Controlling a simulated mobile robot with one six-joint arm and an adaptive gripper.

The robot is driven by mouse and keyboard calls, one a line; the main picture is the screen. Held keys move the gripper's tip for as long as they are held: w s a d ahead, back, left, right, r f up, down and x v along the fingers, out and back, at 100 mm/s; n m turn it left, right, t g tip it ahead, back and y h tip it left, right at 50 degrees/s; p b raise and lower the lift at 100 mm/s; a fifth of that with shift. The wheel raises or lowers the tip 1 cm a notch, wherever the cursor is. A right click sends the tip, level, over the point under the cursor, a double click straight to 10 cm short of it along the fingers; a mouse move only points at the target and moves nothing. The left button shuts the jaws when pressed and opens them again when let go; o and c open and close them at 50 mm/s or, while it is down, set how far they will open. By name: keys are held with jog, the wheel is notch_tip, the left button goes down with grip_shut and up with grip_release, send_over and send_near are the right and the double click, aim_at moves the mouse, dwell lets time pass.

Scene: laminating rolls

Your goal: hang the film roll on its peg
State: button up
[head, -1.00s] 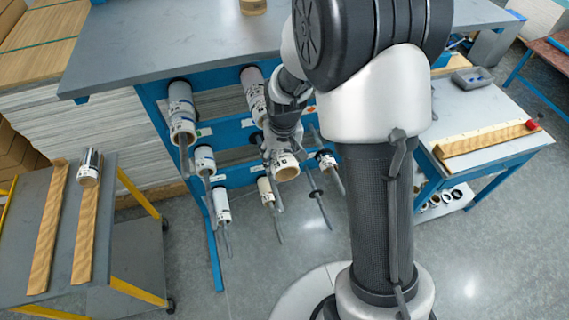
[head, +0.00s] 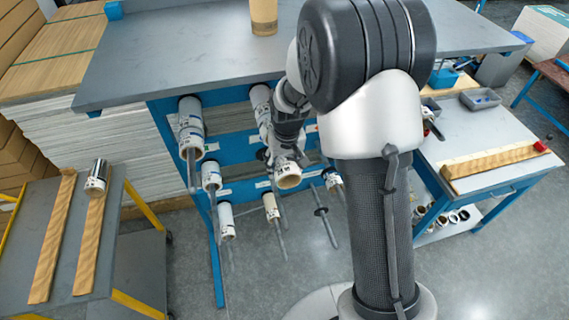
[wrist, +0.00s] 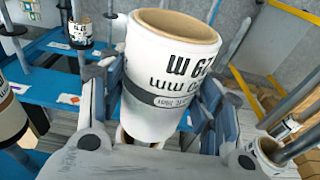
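My gripper (head: 283,158) is shut on a white film roll (head: 288,176) with black print and a brown core. In the wrist view the roll (wrist: 172,65) sits between the finger pads, its open end facing the camera's top. The blue rack (head: 185,130) carries several grey pegs. In the head view, rolls hang on pegs at the left, in the middle and at the right. One peg (head: 326,222) with a black disc shows no roll, below and right of my gripper. Whether the held roll touches a peg cannot be told.
A side table (head: 480,125) with a wooden rail stands at right. A brown roll (head: 264,14) stands on the rack top. The floor in front is clear.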

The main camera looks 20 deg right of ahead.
aim_at(286, 162)
jog(key=o, duration=0.5)
jog(key=shift+o, duration=0.2)
jog(key=r, duration=0.3)
jog(key=s+r, duration=0.1)
jog(key=r, duration=0.7)
jog(key=shift+s, duration=0.25)
jog(key=shift+s+r, duration=0.15)
jog(key=shift+r, duration=0.35)
jog(key=shift+s+r+b, duration=0.15)
jog(key=shift+s+b, duration=0.1)
jog(key=shift+b, duration=0.05)
jog(key=s+f+t+b, duration=0.2)
jog(key=s+b, duration=0.9)
jog(key=s, duration=1.4)
jog(key=shift+s+t+b, duration=0.35)
jog(key=shift+s+t, duration=0.05)
